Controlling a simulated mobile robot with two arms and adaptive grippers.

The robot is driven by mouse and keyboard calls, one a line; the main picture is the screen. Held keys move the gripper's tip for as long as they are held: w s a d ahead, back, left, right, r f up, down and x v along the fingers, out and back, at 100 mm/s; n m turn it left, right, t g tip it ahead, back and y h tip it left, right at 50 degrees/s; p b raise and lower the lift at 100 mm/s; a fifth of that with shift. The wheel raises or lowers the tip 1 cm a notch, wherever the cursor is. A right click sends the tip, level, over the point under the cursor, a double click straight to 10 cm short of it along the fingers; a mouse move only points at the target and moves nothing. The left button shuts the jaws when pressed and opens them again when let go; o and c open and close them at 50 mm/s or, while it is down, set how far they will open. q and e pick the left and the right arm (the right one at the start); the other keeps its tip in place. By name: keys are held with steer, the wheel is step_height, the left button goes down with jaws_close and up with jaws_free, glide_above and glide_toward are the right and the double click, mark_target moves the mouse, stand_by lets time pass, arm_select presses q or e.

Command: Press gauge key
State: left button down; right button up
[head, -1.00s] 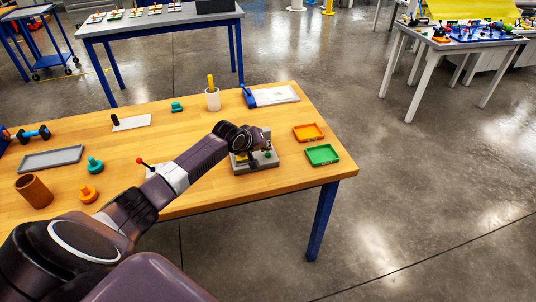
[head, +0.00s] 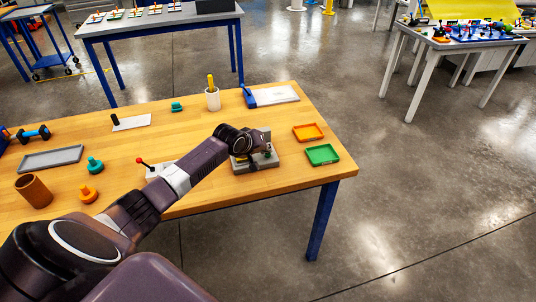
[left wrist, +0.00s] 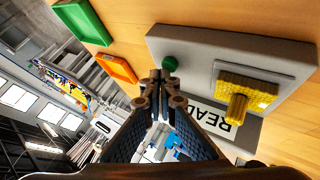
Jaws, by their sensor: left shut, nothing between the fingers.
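The gauge (head: 240,166) is a grey block near the table's front right. In the left wrist view it shows as a grey plate (left wrist: 185,36) with a round green key (left wrist: 169,63), a yellow block with a yellow peg (left wrist: 238,105), and a white label whose visible letters are "READ" (left wrist: 221,114). My left gripper (left wrist: 160,77) is shut and empty, its fingertips right beside the green key in that view. I cannot tell whether they touch it. In the head view my left gripper (head: 265,153) is over the gauge and partly hides it. My right gripper is not in view.
An orange tray (head: 308,132) and a green tray (head: 322,155) lie right of the gauge. A small box with a red-knobbed lever (head: 142,161) stands to its left, beside my forearm. A white cup (head: 212,99) and a blue-edged board (head: 272,95) are behind.

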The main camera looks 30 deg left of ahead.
mark_target(267, 155)
arm_select(q)
steer(key=shift+f, duration=0.45)
steer(key=shift+r, duration=0.1)
stand_by(0.4)
steer(key=shift+r+p, duration=0.9)
steer(key=shift+p, duration=0.05)
step_height(267, 155, up, 5)
steer(key=p, duration=0.5)
stand_by(0.5)
